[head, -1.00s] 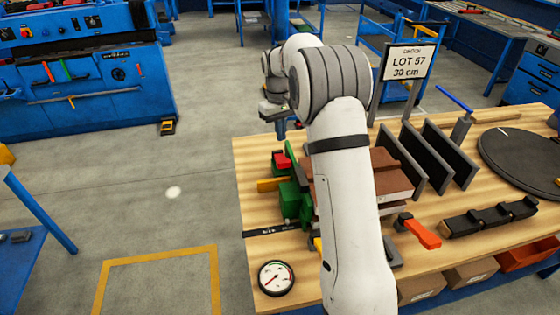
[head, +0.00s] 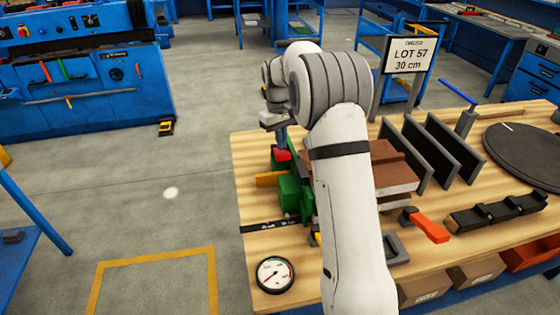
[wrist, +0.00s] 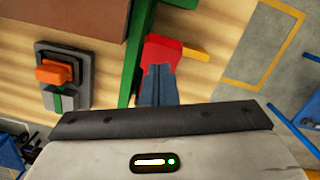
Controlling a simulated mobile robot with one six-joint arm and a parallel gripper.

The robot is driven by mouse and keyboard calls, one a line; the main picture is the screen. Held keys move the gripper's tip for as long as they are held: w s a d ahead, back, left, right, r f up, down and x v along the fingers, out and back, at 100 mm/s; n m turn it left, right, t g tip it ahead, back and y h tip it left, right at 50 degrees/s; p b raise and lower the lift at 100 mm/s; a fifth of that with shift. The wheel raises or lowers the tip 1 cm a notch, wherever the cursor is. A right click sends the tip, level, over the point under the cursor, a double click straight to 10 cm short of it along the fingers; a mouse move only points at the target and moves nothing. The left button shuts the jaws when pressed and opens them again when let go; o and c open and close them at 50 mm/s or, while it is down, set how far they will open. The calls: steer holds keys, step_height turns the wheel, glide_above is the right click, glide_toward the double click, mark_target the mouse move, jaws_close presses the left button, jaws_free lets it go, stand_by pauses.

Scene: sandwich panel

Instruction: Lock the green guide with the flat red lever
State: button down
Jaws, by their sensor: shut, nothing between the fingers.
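The green guide (head: 289,194) stands on the left part of the wooden bench, beside the brown panel; it also shows as a long green strip in the wrist view (wrist: 131,50). The flat red lever (head: 283,155) sits at its far end, and shows in the wrist view (wrist: 161,49) pointing toward the right. My gripper (head: 283,146) is shut and empty, its fingertips at the red lever. In the wrist view, the blue-grey fingers (wrist: 157,70) overlap the lever's near edge; I cannot tell whether they touch it. My arm hides part of the guide.
A yellow bar (head: 269,180) projects left from the guide. The brown panel (head: 393,178) lies right of it, near dark upright plates (head: 436,150). An orange handle (head: 432,228) and a dial gauge (head: 275,274) are nearer the front.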

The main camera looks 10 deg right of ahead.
mark_target(282, 153)
steer(key=shift+f, duration=0.4)
steer(key=shift+f, duration=0.1)
step_height(282, 153, down, 4)
steer(key=shift+f+b, duration=0.1)
steer(key=shift+b, duration=1.1)
steer(key=shift+r, duration=0.3)
steer(key=shift+w+a+r+p, duration=0.1)
steer(key=shift+w+r+p, duration=0.15)
steer(key=shift+p, duration=0.45)
steer(key=shift+w+a+r+p, duration=0.2)
steer(key=shift+w+p, duration=0.3)
steer(key=shift+p, duration=0.05)
steer(key=shift+w+a+r+p, duration=0.15)
steer(key=shift+w+a+p, duration=0.05)
steer(key=shift+w+p, duration=0.3)
steer(key=shift+w, duration=0.15)
steer(key=shift+f, duration=0.15)
